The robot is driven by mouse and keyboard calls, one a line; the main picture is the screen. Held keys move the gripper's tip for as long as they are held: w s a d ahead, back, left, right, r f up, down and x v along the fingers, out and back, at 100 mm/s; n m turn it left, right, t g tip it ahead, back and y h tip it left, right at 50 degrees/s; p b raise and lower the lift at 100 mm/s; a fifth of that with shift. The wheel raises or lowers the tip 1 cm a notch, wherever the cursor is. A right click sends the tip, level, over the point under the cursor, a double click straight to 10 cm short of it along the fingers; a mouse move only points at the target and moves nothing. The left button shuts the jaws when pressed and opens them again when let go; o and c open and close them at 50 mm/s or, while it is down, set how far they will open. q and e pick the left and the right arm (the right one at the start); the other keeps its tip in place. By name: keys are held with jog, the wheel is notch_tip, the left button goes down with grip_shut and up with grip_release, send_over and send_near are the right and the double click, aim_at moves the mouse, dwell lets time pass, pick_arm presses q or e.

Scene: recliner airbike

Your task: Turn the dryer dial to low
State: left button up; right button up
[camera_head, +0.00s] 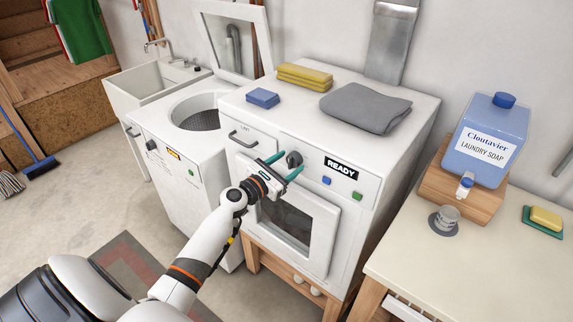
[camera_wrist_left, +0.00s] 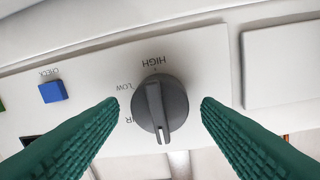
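The dark grey dryer dial (camera_head: 294,159) is on the front panel of the white dryer (camera_head: 372,185). In the left wrist view the dial (camera_wrist_left: 160,106) fills the middle, with the labels HIGH and LOW upside down around it and a partly hidden label below LOW. A white mark on the dial's ridge is at its lower end in that view, away from HIGH and not at LOW. My left gripper (camera_head: 284,166) is open, its green fingers on either side of the dial with gaps showing. My right gripper is not in view.
A READY display (camera_head: 341,168) and blue and green buttons are right of the dial. A grey folded cloth (camera_head: 365,107) and yellow towels (camera_head: 304,76) lie on top. A washer (camera_head: 175,150) stands left, and a table (camera_head: 470,250) with laundry soap (camera_head: 487,140) stands right.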

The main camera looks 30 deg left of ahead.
pick_arm(q)
jog(key=c, duration=0.8)
jog(key=shift+m, duration=0.4)
jog(key=m+b, duration=0.1)
jog(key=m, duration=0.4)
jog(key=shift+d, duration=0.1)
jog(key=m+b, duration=0.1)
jog(key=m, duration=0.4)
jog(key=shift+g, duration=0.3)
jog(key=m+y, duration=0.1)
jog(key=m, duration=0.5)
jog(key=shift+d+m, duration=0.1)
jog(key=shift+m, duration=0.2)
jog(key=m, duration=0.5)
jog(key=shift+f+y+p, duration=0.15)
jog(key=shift+y+p, duration=0.15)
jog(key=shift+m, duration=0.3)
